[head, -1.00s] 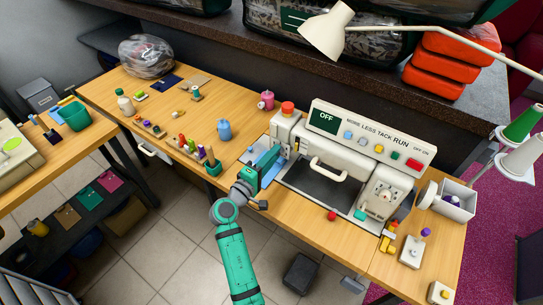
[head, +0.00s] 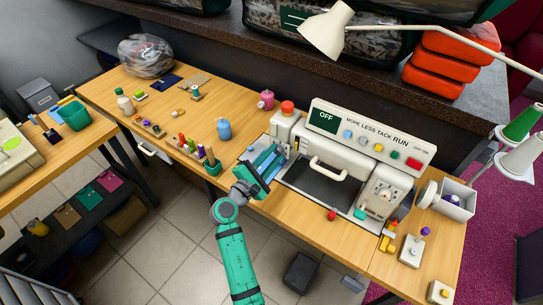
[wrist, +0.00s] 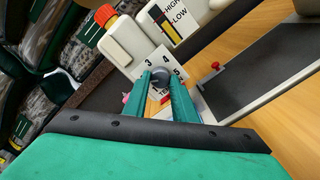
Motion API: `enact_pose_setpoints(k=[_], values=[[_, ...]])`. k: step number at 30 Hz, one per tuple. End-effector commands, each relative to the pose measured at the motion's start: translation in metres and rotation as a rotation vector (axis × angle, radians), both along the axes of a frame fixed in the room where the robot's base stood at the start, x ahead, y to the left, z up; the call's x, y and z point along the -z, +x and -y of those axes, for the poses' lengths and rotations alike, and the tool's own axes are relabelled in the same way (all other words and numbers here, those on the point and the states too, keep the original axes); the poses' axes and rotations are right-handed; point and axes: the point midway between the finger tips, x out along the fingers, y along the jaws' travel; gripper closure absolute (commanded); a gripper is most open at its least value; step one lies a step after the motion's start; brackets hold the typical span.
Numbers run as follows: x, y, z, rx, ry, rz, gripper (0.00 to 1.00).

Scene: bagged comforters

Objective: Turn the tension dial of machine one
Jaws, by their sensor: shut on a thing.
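Machine one (head: 330,158) is the cream sewing machine on the wooden table, with an "OFF" display, a row of coloured buttons and "MORE LESS TACK RUN" lettering. In the wrist view its tension dial (wrist: 160,76) is a small dark grey knob on a white plate (wrist: 172,62) numbered 3, 4, 5. My gripper (wrist: 163,88) is shut on the dial, one green finger on each side. In the head view my gripper (head: 279,157) is at the machine's left end and hides the dial. The dial's pointer is not clear.
A red-capped bottle-shaped part (wrist: 108,24) and a HIGH/LOW gauge (wrist: 178,20) are close to the dial. A lamp (head: 328,30) hangs above the machine.

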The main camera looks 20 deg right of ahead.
Motion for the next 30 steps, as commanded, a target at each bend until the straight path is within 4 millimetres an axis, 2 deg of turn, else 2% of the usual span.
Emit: enact_pose_setpoints(k=[1,19,20,21,30], values=[[-0.0065,-0.0013,0.0046,0.009,-0.013,0.0,0.98],[-0.0077,-0.0004,0.004,0.007,-0.035,-0.026,0.98],[-0.0076,-0.0003,0.004,0.007,-0.035,-0.026,0.68],[-0.0071,-0.0003,0.0038,0.007,-0.034,-0.026,0.59],[-0.0031,-0.0001,0.0009,0.002,-0.031,-0.031,0.57]])
